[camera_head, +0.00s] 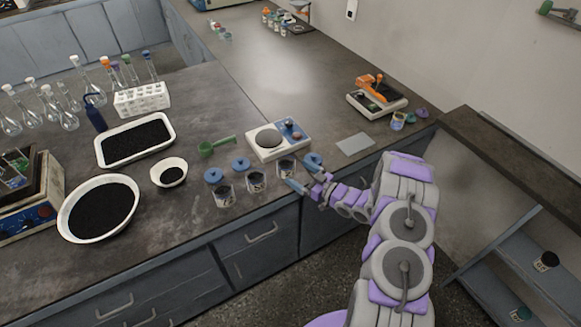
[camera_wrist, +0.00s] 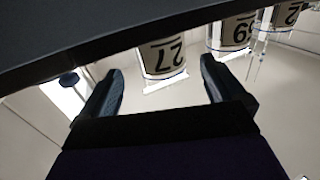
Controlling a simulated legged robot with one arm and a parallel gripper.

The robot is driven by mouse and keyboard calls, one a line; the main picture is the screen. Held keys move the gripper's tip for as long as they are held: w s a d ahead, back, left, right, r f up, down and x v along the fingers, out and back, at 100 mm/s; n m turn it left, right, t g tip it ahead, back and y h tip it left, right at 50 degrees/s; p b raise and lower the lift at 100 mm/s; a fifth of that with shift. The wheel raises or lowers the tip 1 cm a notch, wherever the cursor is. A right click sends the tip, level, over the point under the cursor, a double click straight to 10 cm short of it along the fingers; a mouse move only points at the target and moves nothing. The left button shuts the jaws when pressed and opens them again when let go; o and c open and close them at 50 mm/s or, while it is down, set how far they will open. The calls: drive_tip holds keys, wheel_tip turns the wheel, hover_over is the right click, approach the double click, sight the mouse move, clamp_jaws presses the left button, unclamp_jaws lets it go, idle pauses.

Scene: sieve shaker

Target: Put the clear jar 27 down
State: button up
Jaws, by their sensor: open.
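Clear jar 27 shows in the wrist view (camera_wrist: 163,58), its printed label upside down in the picture, between my two dark blue fingers. In the head view the rightmost of the three clear jars, most likely jar 27 (camera_head: 286,168), stands upright on the bench near its front edge, with dark contents. My gripper (camera_head: 304,175) is at this jar's right side. Its fingers are apart in the wrist view (camera_wrist: 161,74), with a gap between them and the jar.
Two more clear jars (camera_head: 255,182) (camera_head: 222,196) stand to the left in a row. Blue lids (camera_head: 213,175) lie behind them. A balance (camera_head: 279,139) and a green scoop (camera_head: 216,146) sit behind. A white bowl (camera_head: 172,173) and a tray (camera_head: 103,152) stand left. A grey sheet (camera_head: 355,144) lies right.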

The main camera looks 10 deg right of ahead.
drive_tip(key=v, duration=0.5)
drive_tip(key=w+d+r+h, duration=0.1)
drive_tip(key=w+r+h, duration=0.1)
drive_tip(key=w+d+g+h, duration=0.1)
drive_tip(key=w, duration=0.1)
drive_tip(key=shift+d+r+h+p, duration=0.35)
drive_tip(key=shift+r+h+p, duration=0.05)
drive_tip(key=d+r+m+g+h, duration=0.25)
drive_tip(key=d+r+h, duration=0.35)
drive_tip(key=r, duration=0.4)
drive_tip(key=s+a+r+m+g+h, duration=0.1)
drive_tip(key=s+r+m+g+h, duration=0.1)
drive_tip(key=s+r, duration=0.35)
drive_tip(key=s+a+r+m+g+h, duration=0.1)
drive_tip(key=s+r+g+h, duration=0.15)
drive_tip(key=s, duration=0.55)
drive_tip(key=s+a+r+m+g, duration=0.1)
drive_tip(key=s+a, duration=0.3)
drive_tip(key=s, duration=0.7)
drive_tip(key=s+a+r+g+y, duration=0.1)
drive_tip(key=s+a+r+g, duration=0.3)
drive_tip(key=s, duration=0.8)
drive_tip(key=s+a+r+m+g+y, duration=0.1)
drive_tip(key=s+a+r+g, duration=0.1)
drive_tip(key=s+a, duration=0.4)
drive_tip(key=s, duration=0.5)
drive_tip(key=shift+s+a+r+m, duration=0.25)
drive_tip(key=shift+s+r+m, duration=0.05)
drive_tip(key=shift+r+m, duration=0.05)
drive_tip(key=shift+y, duration=0.25)
